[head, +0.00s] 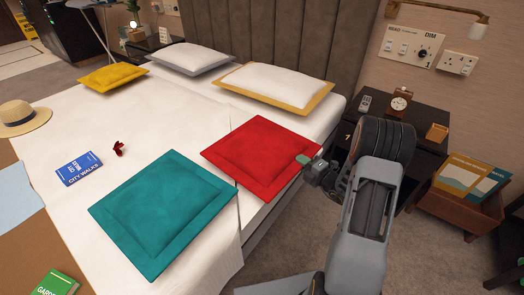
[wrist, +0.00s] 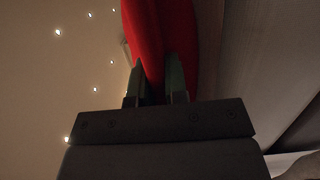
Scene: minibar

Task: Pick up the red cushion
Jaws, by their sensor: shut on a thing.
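The red cushion (head: 260,155) is square with a flat border and lies at the right side of the bed in the head view. My gripper (head: 308,163) is at its right edge, with a green fingertip over the border. In the wrist view the red cushion (wrist: 158,35) runs between the two green fingers of my gripper (wrist: 158,80), which are shut on it. The cushion's right part overhangs or lies close to the bed's edge; whether it is lifted off the bed I cannot tell.
A teal cushion (head: 163,213) lies just left of the red one. White pillows (head: 272,84) are at the headboard (head: 270,40).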

